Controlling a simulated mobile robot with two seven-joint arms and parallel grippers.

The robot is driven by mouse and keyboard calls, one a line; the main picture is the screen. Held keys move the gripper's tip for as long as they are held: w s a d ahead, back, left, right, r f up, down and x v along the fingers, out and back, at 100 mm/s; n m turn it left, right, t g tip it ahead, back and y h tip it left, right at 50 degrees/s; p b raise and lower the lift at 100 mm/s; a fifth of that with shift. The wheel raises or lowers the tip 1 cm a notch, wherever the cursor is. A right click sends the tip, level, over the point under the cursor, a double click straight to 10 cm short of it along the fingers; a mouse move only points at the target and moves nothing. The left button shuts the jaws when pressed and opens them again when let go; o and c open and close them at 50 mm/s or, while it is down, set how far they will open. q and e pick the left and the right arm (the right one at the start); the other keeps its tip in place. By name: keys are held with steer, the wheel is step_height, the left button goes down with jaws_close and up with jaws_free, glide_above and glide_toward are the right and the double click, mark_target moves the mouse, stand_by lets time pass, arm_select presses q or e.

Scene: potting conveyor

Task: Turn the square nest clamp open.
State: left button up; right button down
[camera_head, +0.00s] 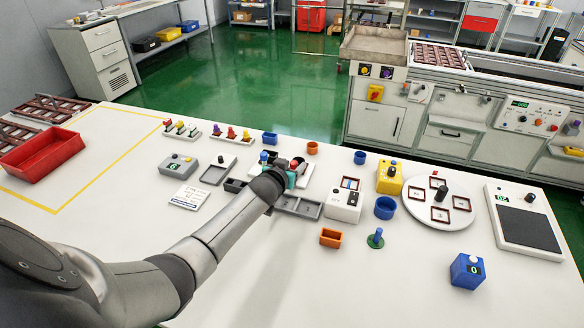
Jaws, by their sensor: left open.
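My left gripper (296,168) reaches from the lower left over a small pale station in the middle of the white table. It is open, but its fingertips are small and partly hidden by my own wrist. A small blue knob (264,156) stands just left of it. Small red and teal parts show right at the gripper; I cannot tell which belong to the station. The square nest clamp is not clearly visible, and my wrist covers much of that spot. I cannot tell whether the gripper touches the clamp. My right gripper is not in view.
Grey trays (298,207) lie just in front of the gripper. A white box (345,200) and a yellow box (389,178) stand to the right, before a white turntable (419,214). A red bin (40,155) is far left. The front of the table is largely clear.

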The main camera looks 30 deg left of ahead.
arm_select(q)
steer(key=shift+w+f, duration=0.1)
steer(key=shift+w, duration=0.2)
jaws_close()
stand_by(0.4)
